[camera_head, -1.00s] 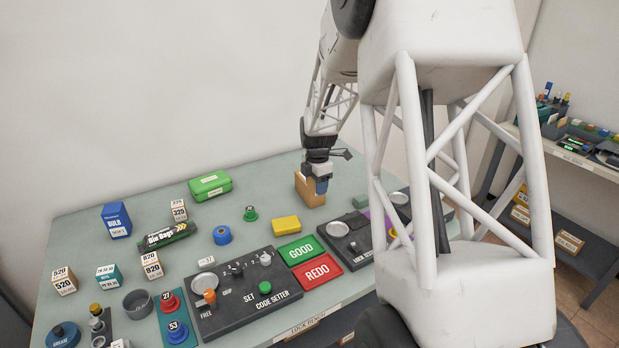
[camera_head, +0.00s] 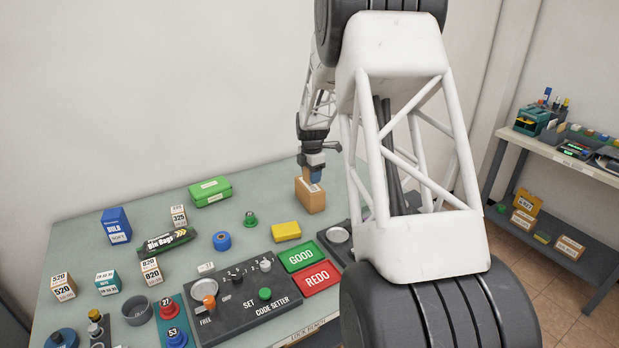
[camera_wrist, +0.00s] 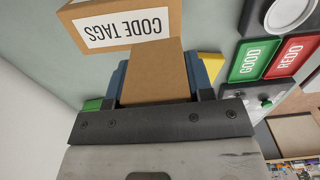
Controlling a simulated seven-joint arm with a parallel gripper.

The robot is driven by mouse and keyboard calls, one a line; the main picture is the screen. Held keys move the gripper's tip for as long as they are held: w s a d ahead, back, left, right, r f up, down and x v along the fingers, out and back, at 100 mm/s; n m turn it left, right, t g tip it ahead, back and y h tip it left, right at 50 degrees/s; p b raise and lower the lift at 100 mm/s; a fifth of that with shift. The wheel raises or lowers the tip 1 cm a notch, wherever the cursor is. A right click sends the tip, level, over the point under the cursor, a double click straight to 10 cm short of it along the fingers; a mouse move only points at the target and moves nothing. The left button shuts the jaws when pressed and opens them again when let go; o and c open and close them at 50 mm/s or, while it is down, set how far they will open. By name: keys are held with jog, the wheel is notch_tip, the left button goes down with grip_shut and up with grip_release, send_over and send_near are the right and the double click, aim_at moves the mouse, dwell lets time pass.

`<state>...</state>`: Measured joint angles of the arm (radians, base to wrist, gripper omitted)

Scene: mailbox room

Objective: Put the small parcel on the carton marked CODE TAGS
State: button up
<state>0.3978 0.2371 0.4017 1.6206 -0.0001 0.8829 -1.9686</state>
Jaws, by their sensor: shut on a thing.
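My gripper (camera_wrist: 157,76) is shut on the small parcel (camera_wrist: 155,70), a plain brown box held between its two blue fingers. In the wrist view the carton marked CODE TAGS (camera_wrist: 152,8) is just beyond the parcel, its white label partly overlapped at the lower edge. In the head view the brown carton (camera_head: 310,198) stands upright at the back right of the table, and my gripper (camera_head: 315,173) is at its top. The parcel is hard to make out there. I cannot tell whether parcel and carton touch.
GOOD (camera_head: 299,256) and REDO (camera_head: 316,277) trays lie in front. My arm hides the table's right side.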

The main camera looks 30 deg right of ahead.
jog(key=shift+w+d+f, duration=0.1)
jog(key=shift+w+d, duration=0.2)
jog(key=shift+w, duration=0.4)
jog(key=shift+w+d, duration=0.25)
jog(key=shift+w, duration=0.5)
jog(key=shift+w+d+f, duration=0.1)
jog(key=shift+w+d, duration=0.2)
jog(key=shift+w, duration=0.4)
jog(key=shift+f, duration=1.7)
jog(key=shift+f, duration=0.1)
jog(key=o, duration=1)
jog(key=shift+c, duration=0.2)
notch_tip(320, 180, up, 12)
